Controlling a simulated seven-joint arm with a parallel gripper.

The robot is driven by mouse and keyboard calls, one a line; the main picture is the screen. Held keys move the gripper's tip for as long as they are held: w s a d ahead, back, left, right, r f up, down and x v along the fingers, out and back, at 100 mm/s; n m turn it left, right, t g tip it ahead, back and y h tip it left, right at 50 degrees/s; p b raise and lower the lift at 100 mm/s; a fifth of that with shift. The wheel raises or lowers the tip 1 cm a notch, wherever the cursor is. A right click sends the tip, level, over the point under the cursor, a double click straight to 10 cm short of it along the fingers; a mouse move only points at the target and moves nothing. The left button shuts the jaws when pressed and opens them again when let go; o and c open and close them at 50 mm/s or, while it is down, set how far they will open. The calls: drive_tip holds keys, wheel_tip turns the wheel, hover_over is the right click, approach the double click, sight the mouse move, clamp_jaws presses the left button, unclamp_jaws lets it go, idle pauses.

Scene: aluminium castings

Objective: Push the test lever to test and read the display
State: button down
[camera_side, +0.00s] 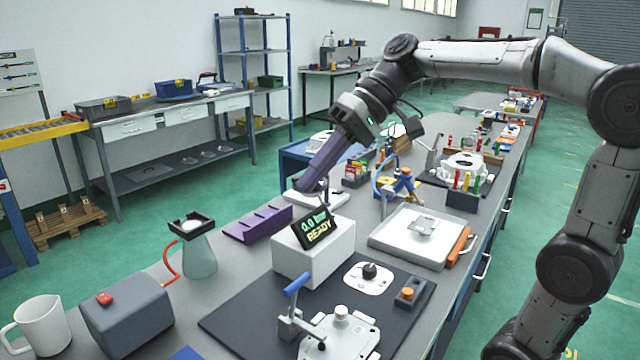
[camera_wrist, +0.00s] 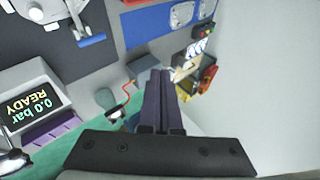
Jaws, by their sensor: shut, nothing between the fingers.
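The display (camera_side: 317,227) stands on a white box (camera_side: 318,258) and reads "0.0 bar READY". It also shows in the wrist view (camera_wrist: 32,108) with the same reading. A white plate with a short black knob (camera_side: 369,270) lies on the dark mat right of the box; I cannot tell whether this is the test lever. A blue-handled lever (camera_side: 297,284) stands beside the pale casting (camera_side: 340,336) at the front, and its handle shows in the wrist view (camera_wrist: 90,41). My gripper (camera_side: 304,189) is shut and empty, above the bench behind the display, apart from these things.
A small box with an orange button (camera_side: 407,293) sits on the mat (camera_side: 235,318). A purple stepped block (camera_side: 258,224), a flask (camera_side: 199,256), a grey box with a red button (camera_side: 140,312) and a mug (camera_side: 42,325) stand left. A white tray (camera_side: 385,245) lies right.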

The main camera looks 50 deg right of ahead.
drive_tip(key=w+d+m+y, duration=0.2)
drive_tip(key=w+d+y, duration=0.1)
drive_tip(key=w+d, duration=0.65)
drive_tip(key=m+t+y, duration=0.1)
drive_tip(key=m+t, duration=0.3)
drive_tip(key=t, duration=0.1)
hover_over(321, 200)
drive_tip(key=s, duration=0.1)
wheel_tip(321, 200, down, 9)
drive_tip(key=s+d+f+m+t, duration=0.1)
drive_tip(key=s+d+f+m, duration=0.2)
drive_tip(key=d+f, duration=0.5)
drive_tip(key=shift+d+f+t+h, duration=0.25)
drive_tip(key=shift+d+t+h, duration=0.15)
drive_tip(key=shift+d, duration=0.75)
drive_tip(key=shift+s, duration=0.1)
drive_tip(key=x, duration=1)
drive_tip(key=shift+a, duration=0.1)
